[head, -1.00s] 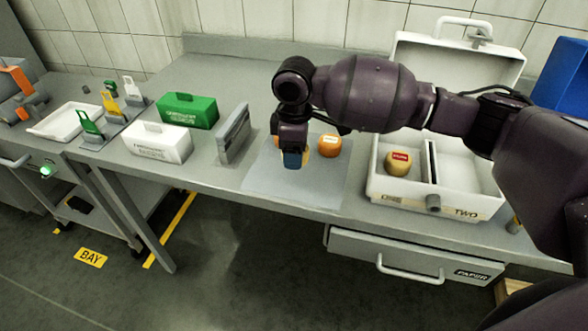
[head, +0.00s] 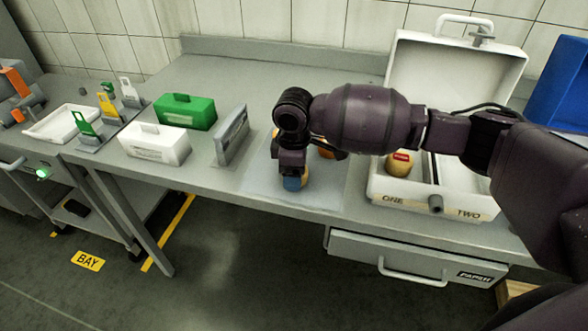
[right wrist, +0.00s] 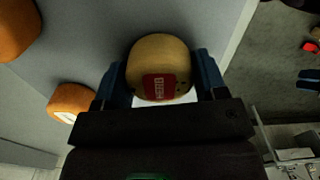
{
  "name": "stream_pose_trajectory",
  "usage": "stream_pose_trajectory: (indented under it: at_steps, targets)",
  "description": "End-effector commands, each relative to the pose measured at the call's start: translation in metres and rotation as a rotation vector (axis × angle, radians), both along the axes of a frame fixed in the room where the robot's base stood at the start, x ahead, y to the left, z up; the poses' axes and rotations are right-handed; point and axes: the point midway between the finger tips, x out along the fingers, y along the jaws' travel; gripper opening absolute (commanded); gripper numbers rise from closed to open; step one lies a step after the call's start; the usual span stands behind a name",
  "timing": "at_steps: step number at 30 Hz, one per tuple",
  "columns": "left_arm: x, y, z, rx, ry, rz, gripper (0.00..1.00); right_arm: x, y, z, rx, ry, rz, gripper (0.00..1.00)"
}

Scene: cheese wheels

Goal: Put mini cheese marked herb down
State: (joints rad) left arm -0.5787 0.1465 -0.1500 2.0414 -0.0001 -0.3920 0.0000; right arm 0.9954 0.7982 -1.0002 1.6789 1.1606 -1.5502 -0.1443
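My right gripper (head: 296,182) is low over the front of the pale grey mat (head: 335,195) on the bench. In the right wrist view, its blue fingers (right wrist: 162,82) close on both sides of a tan mini cheese (right wrist: 160,52) with a red label, whose small print I cannot read surely. In the head view this cheese (head: 306,178) is mostly hidden behind the gripper; I cannot tell whether it touches the mat. An orange cheese (head: 326,152) is partly hidden by my arm. Blue tips (right wrist: 308,80) at the right wrist view's edge may be my left gripper.
Two orange cheeses, one at the corner (right wrist: 14,28) and one lower (right wrist: 70,100), show in the wrist view. A two-compartment white case (head: 420,206) at right holds a red-labelled cheese (head: 400,163). A grey upright block (head: 231,136) stands left of the mat.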

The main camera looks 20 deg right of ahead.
Motion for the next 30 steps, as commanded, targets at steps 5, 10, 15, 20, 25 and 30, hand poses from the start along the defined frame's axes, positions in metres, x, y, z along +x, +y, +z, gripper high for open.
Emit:
stream_pose_trajectory:
  at_steps: [5,10,15,20,25,30]
  targets:
    - [0.000,0.000,-0.001,0.000,0.001,0.000,0.43,0.000,0.000,0.000,0.000,0.000,0.000,0.89]
    - [0.000,0.000,-0.001,0.000,0.002,0.000,0.43,0.000,0.000,0.000,0.000,0.000,0.000,0.89]
    - [0.000,0.000,-0.001,0.000,0.001,0.000,0.43,0.000,0.000,0.006,0.000,-0.001,0.001,0.89]
    - [0.002,0.000,0.006,0.000,-0.007,0.000,0.43,0.001,0.000,0.029,0.001,-0.005,0.000,0.89]
    - [0.003,0.001,0.011,0.000,-0.013,0.001,0.43,0.000,0.000,0.063,0.002,-0.006,0.001,0.89]
    - [-0.001,0.002,0.010,0.000,-0.003,0.004,0.43,0.000,0.000,0.094,0.000,-0.004,0.000,0.89]
